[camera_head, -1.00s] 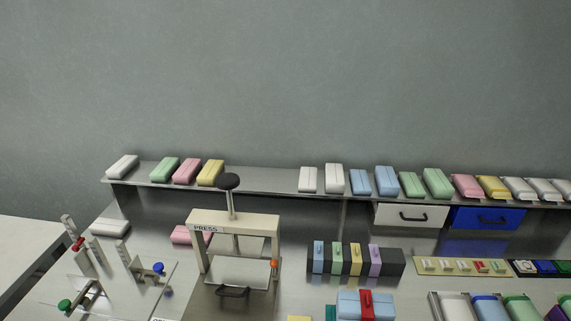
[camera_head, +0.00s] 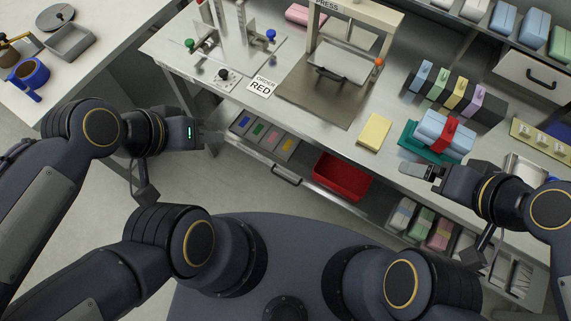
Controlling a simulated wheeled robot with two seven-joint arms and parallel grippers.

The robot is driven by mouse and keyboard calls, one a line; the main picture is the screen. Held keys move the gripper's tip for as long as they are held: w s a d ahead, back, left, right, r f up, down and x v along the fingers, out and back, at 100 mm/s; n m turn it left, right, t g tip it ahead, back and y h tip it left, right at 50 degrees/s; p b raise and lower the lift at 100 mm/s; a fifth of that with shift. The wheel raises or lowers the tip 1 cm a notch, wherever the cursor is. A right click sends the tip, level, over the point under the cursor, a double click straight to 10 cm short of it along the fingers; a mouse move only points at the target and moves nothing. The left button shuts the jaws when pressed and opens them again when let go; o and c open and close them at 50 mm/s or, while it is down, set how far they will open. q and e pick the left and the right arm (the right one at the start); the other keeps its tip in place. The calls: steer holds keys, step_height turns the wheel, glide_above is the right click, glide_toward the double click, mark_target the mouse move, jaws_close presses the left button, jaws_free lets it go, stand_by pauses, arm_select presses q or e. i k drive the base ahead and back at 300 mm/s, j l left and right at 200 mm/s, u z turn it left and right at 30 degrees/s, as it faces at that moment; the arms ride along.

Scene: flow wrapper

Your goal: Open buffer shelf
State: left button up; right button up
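A shelf or drawer front with a dark bar handle (camera_head: 286,176) is under the front edge of the steel worktable; I cannot tell for sure that it is the buffer shelf. Several coloured cards (camera_head: 259,131) lie in the tray above the handle. My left gripper (camera_head: 215,137) is in the air left of this tray, apart from the handle. Its fingers are small and blend with the background. My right gripper (camera_head: 408,169) is at the table's front edge on the right, just below the teal tray (camera_head: 411,140) in the picture. I see nothing held in either gripper.
A red bin (camera_head: 341,178) sits under the table right of the handle, with several packs (camera_head: 421,222) further right. On top are a press (camera_head: 343,65), an "ORDER RED" card (camera_head: 263,85), a yellow block (camera_head: 374,132) and a blue pack with red band (camera_head: 443,132). Floor shows at left.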

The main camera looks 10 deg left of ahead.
mark_target(301, 165)
steer(key=k+j+u, duration=0.15)
steer(key=k+u, duration=0.2)
steer(key=j+u, duration=0.65)
